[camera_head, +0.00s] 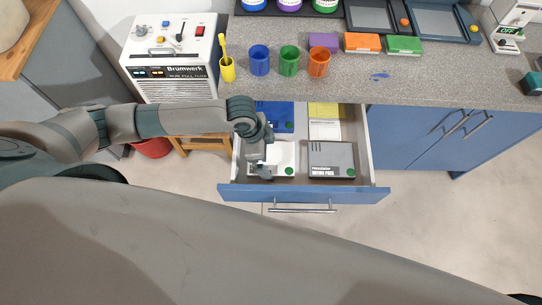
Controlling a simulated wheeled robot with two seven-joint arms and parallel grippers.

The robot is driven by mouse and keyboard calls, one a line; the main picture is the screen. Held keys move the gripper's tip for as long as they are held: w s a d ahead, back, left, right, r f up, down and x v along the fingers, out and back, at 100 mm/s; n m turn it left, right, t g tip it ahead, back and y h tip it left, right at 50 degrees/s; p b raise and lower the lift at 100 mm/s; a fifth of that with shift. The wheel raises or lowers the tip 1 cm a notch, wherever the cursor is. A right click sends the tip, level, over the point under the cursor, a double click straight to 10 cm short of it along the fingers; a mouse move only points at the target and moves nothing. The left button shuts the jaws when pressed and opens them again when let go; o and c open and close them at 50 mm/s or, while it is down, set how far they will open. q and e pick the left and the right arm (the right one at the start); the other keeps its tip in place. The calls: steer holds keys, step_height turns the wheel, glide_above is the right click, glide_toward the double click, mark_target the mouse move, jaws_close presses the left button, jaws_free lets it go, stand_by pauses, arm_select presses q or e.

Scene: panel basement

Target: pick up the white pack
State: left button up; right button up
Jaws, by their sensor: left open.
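The white pack (284,157) lies in the front left part of an open blue drawer (236,193). It has a green round mark at its front right corner. My left gripper (262,172) is open over the left part of the pack and hides some of it. I cannot tell whether its fingers touch the pack. My right gripper is not in view.
A grey pack (331,160) lies to the right in the drawer, with a blue pack (283,112) and a yellow-and-white one (325,112) behind. The counter (440,72) above holds cups and coloured boxes. A white machine (170,60) stands left.

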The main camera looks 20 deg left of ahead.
mark_target(269, 157)
arm_select(q)
steer(key=shift+d+f, duration=0.1)
steer(key=shift+f, duration=0.3)
steer(key=c, duration=1)
steer(key=shift+c, duration=0.2)
steer(key=shift+r, duration=0.2)
step_height(269, 157, up, 10)
steer(key=b, duration=0.2)
steer(key=shift+f, duration=0.15)
